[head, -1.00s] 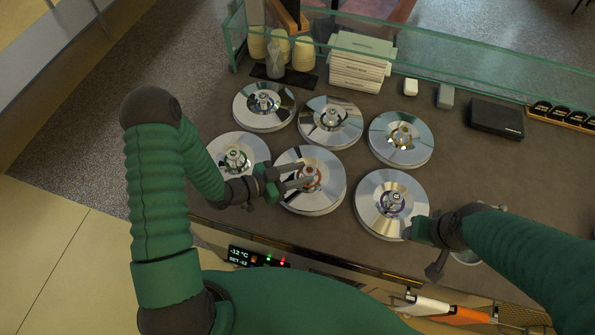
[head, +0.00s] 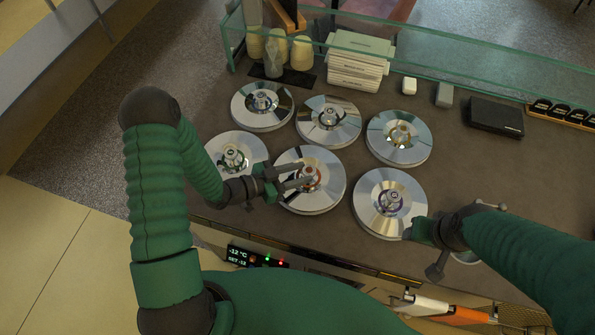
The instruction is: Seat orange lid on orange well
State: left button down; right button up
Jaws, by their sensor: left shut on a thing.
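The orange lid (head: 326,197) is a shiny steel disc with an orange-ringed knob, in the front row, middle, in the head view. My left gripper (head: 306,176) reaches in from the left and is shut on its knob. The lid looks level at the front middle well position. The orange well itself is hidden beneath it, and I cannot tell whether the rim touches all round. My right gripper (head: 416,232) is beside the right edge of the purple-ringed lid (head: 374,214). Its fingertips are too unclear to tell open from shut.
Other steel lids stand close around: a green-ringed one (head: 222,142) at left and three behind (head: 262,118). A glass guard (head: 440,60) runs along the back. Cups (head: 302,52), stacked boxes (head: 356,72) and a black box (head: 496,117) stand near it.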

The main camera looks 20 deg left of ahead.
pick_arm(q)
jog(key=shift+f, duration=0.15)
jog(key=shift+a+f+b, duration=0.3)
jog(key=shift+a+f, duration=0.05)
jog(key=shift+a, duration=0.1)
jog(key=shift+d+r+p, duration=0.35)
jog(key=shift+r+p, duration=0.15)
jog(key=shift+r, duration=0.2)
pick_arm(e)
jog(key=shift+a+r, duration=0.1)
jog(key=shift+r, duration=0.05)
pick_arm(q)
jog(key=shift+a, duration=0.2)
pick_arm(e)
jog(key=shift+a, duration=0.15)
pick_arm(q)
jog(key=shift+d, duration=0.1)
jog(key=shift+d, duration=0.55)
jog(key=shift+a, duration=0.15)
jog(key=shift+f+b, duration=1.05)
jog(key=shift+f, duration=0.1)
pick_arm(e)
jog(key=shift+s+x, duration=0.2)
jog(key=shift+x, duration=0.75)
